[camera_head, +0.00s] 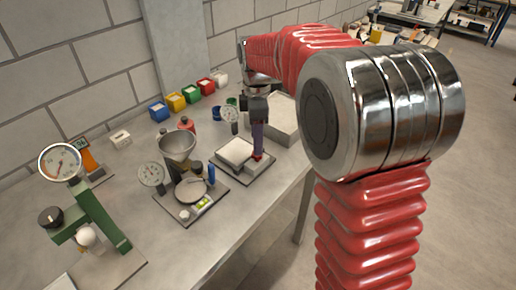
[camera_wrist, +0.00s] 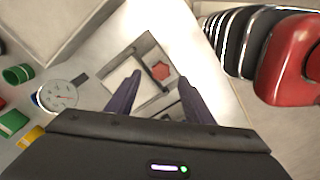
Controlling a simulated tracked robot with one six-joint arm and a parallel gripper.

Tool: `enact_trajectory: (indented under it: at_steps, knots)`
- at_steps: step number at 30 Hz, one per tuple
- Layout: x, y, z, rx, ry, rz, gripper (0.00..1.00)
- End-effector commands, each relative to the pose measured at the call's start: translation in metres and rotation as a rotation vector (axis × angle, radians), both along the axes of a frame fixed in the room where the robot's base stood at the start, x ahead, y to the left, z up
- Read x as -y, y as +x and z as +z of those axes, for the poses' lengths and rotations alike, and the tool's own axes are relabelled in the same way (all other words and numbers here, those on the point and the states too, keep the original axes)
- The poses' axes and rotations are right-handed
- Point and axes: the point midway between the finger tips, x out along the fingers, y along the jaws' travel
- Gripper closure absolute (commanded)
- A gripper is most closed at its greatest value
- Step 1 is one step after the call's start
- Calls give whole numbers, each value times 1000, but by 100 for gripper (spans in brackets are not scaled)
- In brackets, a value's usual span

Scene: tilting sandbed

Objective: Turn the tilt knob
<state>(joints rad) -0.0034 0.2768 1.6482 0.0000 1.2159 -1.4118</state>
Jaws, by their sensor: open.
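The tilt knob is a small red hexagonal knob (camera_wrist: 160,70) on the base plate of the sandbed device. In the head view the red knob (camera_head: 258,156) shows just under my gripper (camera_head: 257,148), at the right end of the pale sandbed tray (camera_head: 235,151). In the wrist view my gripper (camera_wrist: 160,77) has its two purple fingers spread apart, one on either side of the knob as seen from above. Nothing is between them but the view of the knob. I cannot tell how high the fingertips are above it.
A dial gauge (camera_head: 229,114) stands behind the sandbed. A bigger grey bin (camera_head: 284,122) stands to its right. Coloured bins line the wall. The bench's front edge is close.

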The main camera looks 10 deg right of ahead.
Motion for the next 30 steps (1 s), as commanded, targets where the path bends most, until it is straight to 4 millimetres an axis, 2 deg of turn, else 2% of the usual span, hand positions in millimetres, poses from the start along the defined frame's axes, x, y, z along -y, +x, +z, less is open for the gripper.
enact_trajectory:
  at_steps: [3,9,20,30]
  knots:
    - [0,-1,-19,-4,0,0,52]
    - [0,0,-39,-2,0,0,52]
    - [0,0,-44,-1,0,-1,52]
    - [1,0,-43,0,0,-1,76]
